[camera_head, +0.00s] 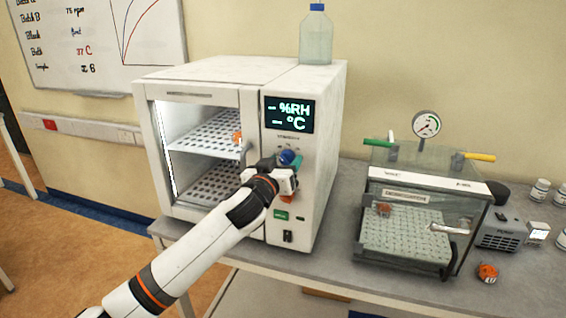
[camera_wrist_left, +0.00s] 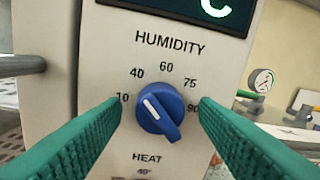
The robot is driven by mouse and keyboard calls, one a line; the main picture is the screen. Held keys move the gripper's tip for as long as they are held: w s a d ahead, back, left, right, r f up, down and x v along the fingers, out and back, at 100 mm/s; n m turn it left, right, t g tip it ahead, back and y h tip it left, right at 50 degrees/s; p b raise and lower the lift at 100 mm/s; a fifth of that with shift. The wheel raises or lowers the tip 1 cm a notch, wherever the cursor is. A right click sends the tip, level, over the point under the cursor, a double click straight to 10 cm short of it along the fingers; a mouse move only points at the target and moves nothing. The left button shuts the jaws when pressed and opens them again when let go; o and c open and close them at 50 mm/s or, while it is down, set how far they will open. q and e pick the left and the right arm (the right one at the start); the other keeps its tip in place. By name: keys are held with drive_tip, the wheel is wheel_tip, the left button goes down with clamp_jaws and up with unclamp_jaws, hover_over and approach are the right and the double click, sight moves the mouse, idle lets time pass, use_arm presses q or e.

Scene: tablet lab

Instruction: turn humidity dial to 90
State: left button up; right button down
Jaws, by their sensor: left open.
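The humidity dial (camera_wrist_left: 161,112) is a blue knob on the front panel of the white cabinet (camera_head: 322,150). Its white mark points up and left, between the printed 10 and 40. The 90 is printed on the right side of the scale, partly hidden by a finger. My left gripper (camera_head: 287,165) is open in front of the panel. In the left wrist view its two green fingers (camera_wrist_left: 160,106) stand on either side of the dial, with gaps visible beside the knob. My right gripper is not in view.
The cabinet's display (camera_head: 289,115) shows dashes before %RH and °C. A HEAT label (camera_wrist_left: 147,157) sits below the dial. A door handle (camera_wrist_left: 20,65) juts out at left. A clear vacuum chamber (camera_head: 410,215) with a gauge (camera_head: 426,124) stands to the right on the bench.

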use_arm(q)
drive_tip(key=c, duration=1)
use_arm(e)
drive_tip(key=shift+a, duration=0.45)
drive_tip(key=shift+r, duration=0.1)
